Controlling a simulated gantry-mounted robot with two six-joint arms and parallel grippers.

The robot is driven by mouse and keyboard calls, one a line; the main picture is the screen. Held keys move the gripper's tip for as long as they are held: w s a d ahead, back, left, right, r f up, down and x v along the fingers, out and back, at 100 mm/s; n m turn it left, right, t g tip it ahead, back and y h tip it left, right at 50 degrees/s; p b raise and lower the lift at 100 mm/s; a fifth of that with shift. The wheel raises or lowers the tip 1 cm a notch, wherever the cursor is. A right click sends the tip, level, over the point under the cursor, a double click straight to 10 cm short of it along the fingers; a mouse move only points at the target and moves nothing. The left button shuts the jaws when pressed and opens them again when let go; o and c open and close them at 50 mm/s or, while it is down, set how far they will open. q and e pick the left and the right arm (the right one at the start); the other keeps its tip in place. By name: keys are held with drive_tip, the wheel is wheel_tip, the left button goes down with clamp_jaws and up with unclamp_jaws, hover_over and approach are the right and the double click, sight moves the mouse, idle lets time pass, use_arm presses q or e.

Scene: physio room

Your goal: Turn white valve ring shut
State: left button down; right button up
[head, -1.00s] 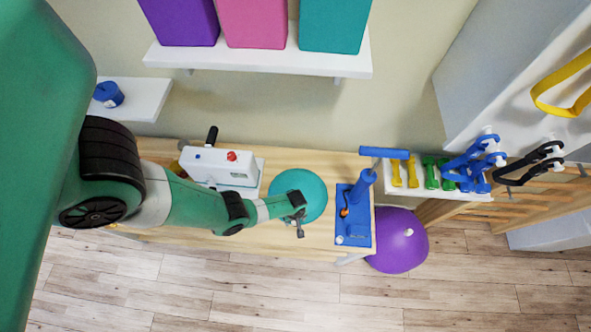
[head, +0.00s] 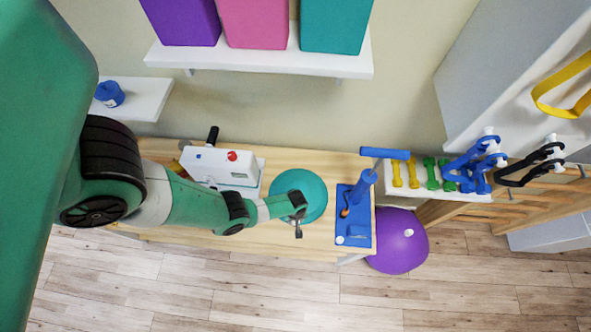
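I cannot make out for certain which thing is the white valve ring. A small white round piece (head: 339,240) sits at the front left corner of the blue pump's base. Another white spot (head: 409,233) is on the purple ball (head: 395,252). The blue pump (head: 361,195) stands upright on the wooden bench. My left gripper (head: 299,226) is over the front of the teal ball (head: 290,183), left of the pump and apart from it. Its fingers are small and dark, so its opening is unclear. My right gripper is out of view.
A white device (head: 210,164) with a red knob and black handle stands behind my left arm on the wooden bench (head: 325,170). Small dumbbells (head: 430,174) lie on a shelf at the right. A wall shelf (head: 255,60) holds coloured blocks. The floor in front is clear.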

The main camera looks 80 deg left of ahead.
use_arm(q)
drive_tip(key=m, duration=0.6)
drive_tip(key=shift+m, duration=0.4)
idle(0.4)
drive_tip(key=shift+c, duration=2.3)
unclamp_jaws()
